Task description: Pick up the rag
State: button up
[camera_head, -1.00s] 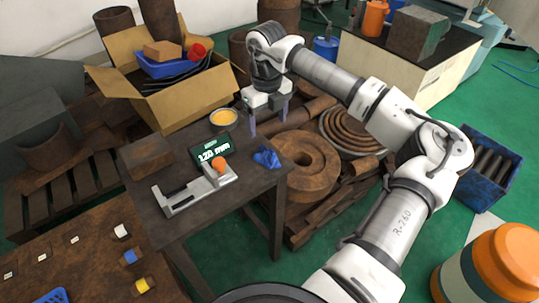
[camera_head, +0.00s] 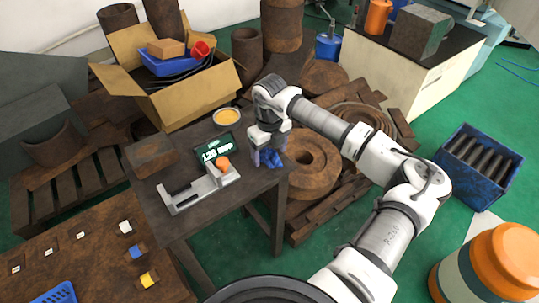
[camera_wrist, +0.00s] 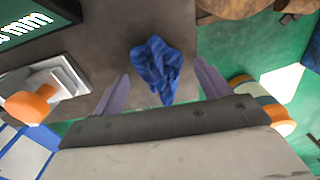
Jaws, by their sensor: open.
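The rag (camera_head: 269,158) is a crumpled blue cloth on the dark table (camera_head: 238,200), near its right edge. In the wrist view the rag (camera_wrist: 156,69) lies ahead between the two fingers. My gripper (camera_head: 268,150) is just above the rag in the head view and partly hides it. In the wrist view my gripper (camera_wrist: 160,85) is open, with one purple-grey finger on each side of the rag. I cannot tell whether the fingers touch the cloth.
A grey fixture with an orange knob (camera_head: 200,187), a display reading 120 mm (camera_head: 217,150), a yellow-filled bowl (camera_head: 227,117) and a brown block (camera_head: 151,157) share the table. A cardboard box (camera_head: 190,105) stands behind. Rusty discs (camera_head: 312,160) lie right of the table.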

jog(key=shift+c, duration=0.2)
jog(key=c, duration=1)
jog(key=shift+r, duration=0.15)
notch_tip(320, 180, up, 20)
jog(key=shift+f+b, duration=0.1)
jog(key=shift+b, duration=1.15)
